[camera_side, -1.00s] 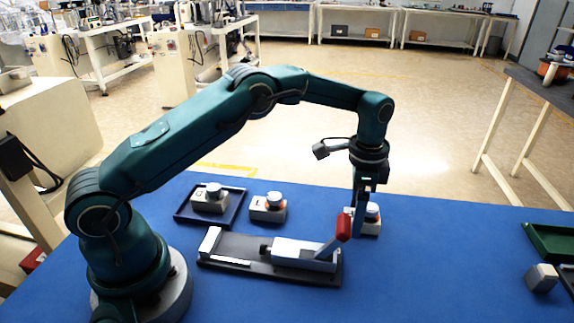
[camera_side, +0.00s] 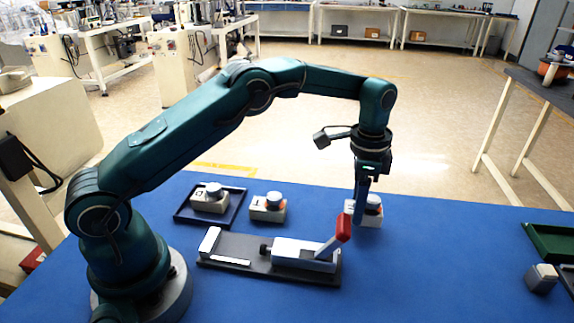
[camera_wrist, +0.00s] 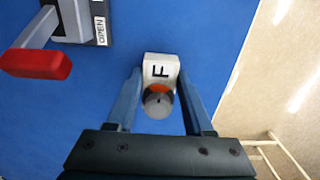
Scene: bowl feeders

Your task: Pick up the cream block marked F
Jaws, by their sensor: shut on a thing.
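The cream block marked F (camera_wrist: 160,69) is between the two fingers of my gripper (camera_wrist: 160,92) in the wrist view. It has a grey round knob on top and an orange patch beside the knob. In the side view the block (camera_side: 356,217) is at my gripper's (camera_side: 364,200) fingertips, behind the red lever handle. My gripper is shut on it. The block looks slightly raised off the blue table. Its underside is hidden.
A fixture (camera_side: 215,263) with a red lever handle (camera_side: 343,228) stands close in front of the block. A similar block (camera_side: 267,213) and one in a dark tray (camera_side: 181,216) stand left. A green tray (camera_side: 545,250) and a small block (camera_side: 541,279) lie at right.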

